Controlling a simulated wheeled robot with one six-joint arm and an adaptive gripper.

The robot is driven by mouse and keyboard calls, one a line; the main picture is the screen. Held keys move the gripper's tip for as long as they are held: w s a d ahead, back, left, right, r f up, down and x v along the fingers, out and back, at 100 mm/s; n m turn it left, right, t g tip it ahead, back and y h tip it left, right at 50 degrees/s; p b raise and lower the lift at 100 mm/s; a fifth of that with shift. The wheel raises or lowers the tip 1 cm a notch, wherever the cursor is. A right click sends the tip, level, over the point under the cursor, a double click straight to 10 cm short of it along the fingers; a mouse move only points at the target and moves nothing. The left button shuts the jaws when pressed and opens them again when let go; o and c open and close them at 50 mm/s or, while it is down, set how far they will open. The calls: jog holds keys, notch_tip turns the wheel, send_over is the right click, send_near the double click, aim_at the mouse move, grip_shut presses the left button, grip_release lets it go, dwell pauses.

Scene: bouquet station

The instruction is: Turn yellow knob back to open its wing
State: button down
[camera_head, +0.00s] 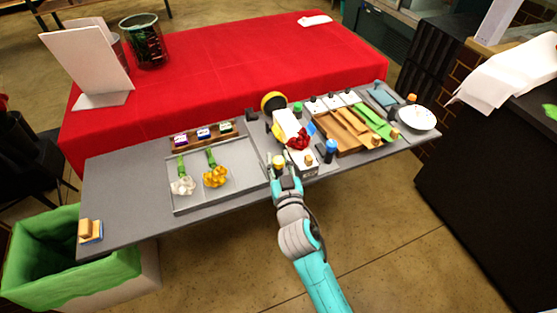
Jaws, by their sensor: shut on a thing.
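The yellow knob (278,161) is at the front edge of the grey bench, left of a white fixture. My gripper (282,176) reaches in from the front and is shut on the knob; its fingers partly hide it. The white fixture (288,122) stands just behind, with a red flower head (298,140) and a yellow part on it. Which part is the knob's wing, and how far it is turned, I cannot tell at this size.
A tray (235,188) with white and yellow flowers lies left. Brown and green trays (335,136), a blue bottle (331,150) and a white bowl (417,118) are to the right. A green-lined bin (125,266) stands front left. The bench's far left is mostly clear.

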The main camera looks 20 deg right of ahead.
jog(key=shift+y, duration=0.3)
dwell(0.4)
jog(key=c, duration=0.8)
grip_release()
jog(key=s+a, duration=0.1)
jog(key=s, duration=1)
jog(key=shift+s+a, duration=0.35)
jog(key=shift+s, duration=0.05)
jog(key=shift+f, duration=0.1)
